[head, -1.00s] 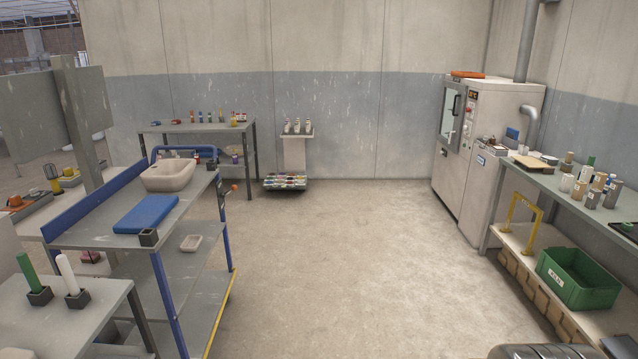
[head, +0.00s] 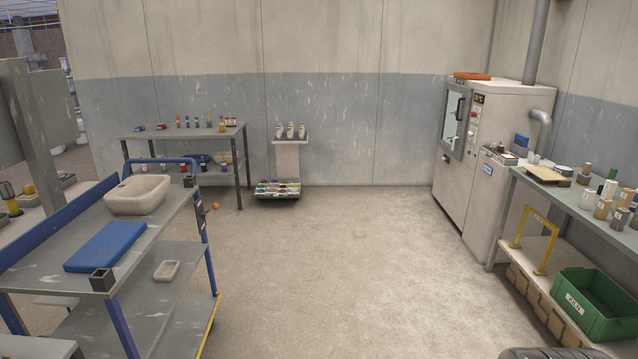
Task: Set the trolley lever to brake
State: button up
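A grey trolley (head: 160,236) with blue posts and a blue push bar stands at the left in the head view. A small orange knob (head: 215,206), which looks like the end of the trolley lever, sticks out to the right of the far right post, beside a small dark plate. It is too small to read which setting the lever is at. On the trolley's top are a white basin (head: 138,194), a blue pad (head: 107,246) and a small dark square holder (head: 102,280). My gripper is not in view.
The floor (head: 330,270) right of the trolley is open. A workbench (head: 575,205) with a green crate (head: 597,302) below runs along the right, with a kiln-like cabinet (head: 478,150) beyond. A table (head: 185,133) and a small stand (head: 287,170) are at the back wall.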

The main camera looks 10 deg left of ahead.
aim_at(215, 206)
jog(key=u, duration=0.1)
jog(key=i, duration=1.45)
jog(key=u, duration=0.5)
jog(key=i, duration=0.7)
jog(key=u, duration=0.7)
jog(key=i, duration=0.5)
jog(key=u, duration=0.85)
jog(key=i, duration=0.8)
jog(key=u, duration=0.4)
